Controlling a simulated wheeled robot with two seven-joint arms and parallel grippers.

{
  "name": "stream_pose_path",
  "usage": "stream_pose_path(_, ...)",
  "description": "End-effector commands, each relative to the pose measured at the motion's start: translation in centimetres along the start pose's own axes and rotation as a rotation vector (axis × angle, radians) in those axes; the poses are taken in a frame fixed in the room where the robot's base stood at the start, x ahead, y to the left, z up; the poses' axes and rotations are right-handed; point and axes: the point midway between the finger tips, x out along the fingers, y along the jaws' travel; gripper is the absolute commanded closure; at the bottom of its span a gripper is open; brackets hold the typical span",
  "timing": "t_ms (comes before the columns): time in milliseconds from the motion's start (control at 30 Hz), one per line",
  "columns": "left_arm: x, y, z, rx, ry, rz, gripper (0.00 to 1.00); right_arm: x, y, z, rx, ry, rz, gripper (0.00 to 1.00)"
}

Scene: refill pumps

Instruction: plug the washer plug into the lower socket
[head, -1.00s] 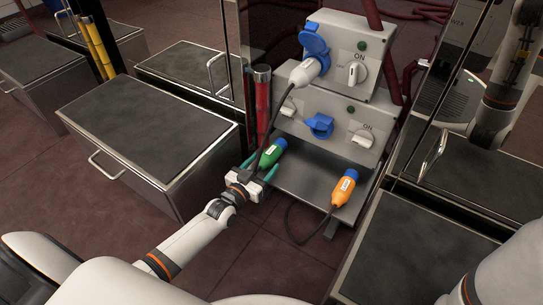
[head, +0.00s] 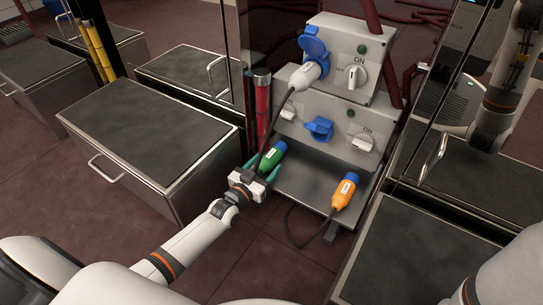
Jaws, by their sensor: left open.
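A green plug with a blue end (head: 272,154) lies on the metal shelf, its white label too small to read. An orange plug with a blue end (head: 344,191) lies further right on the shelf. I cannot tell from the labels which is the washer plug. The lower socket (head: 319,128) has its blue cover down. A white plug (head: 304,75) sits in the upper socket, whose blue lid (head: 312,46) is raised. My left gripper (head: 261,168) is open, its teal fingers on either side of the green plug's near end. My right gripper is out of view.
The shelf (head: 305,183) has bare room between the two plugs. Dark cables hang from the plugs. Rotary switches (head: 362,142) sit right of the sockets. A red cylinder (head: 262,105) stands left of the panel. Steel cabinets (head: 150,135) flank both sides.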

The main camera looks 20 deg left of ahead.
Motion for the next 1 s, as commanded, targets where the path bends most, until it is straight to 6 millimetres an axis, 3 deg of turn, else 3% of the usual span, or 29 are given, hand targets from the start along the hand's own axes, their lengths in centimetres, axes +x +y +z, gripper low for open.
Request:
stream_pose_path(967,0.01,-0.02,0.00,-0.001,0.000,0.000,0.35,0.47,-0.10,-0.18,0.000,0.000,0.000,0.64)
stream_pose_path(1000,0.01,-0.02,0.00,-0.001,0.000,0.000,0.40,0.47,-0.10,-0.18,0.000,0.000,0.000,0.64)
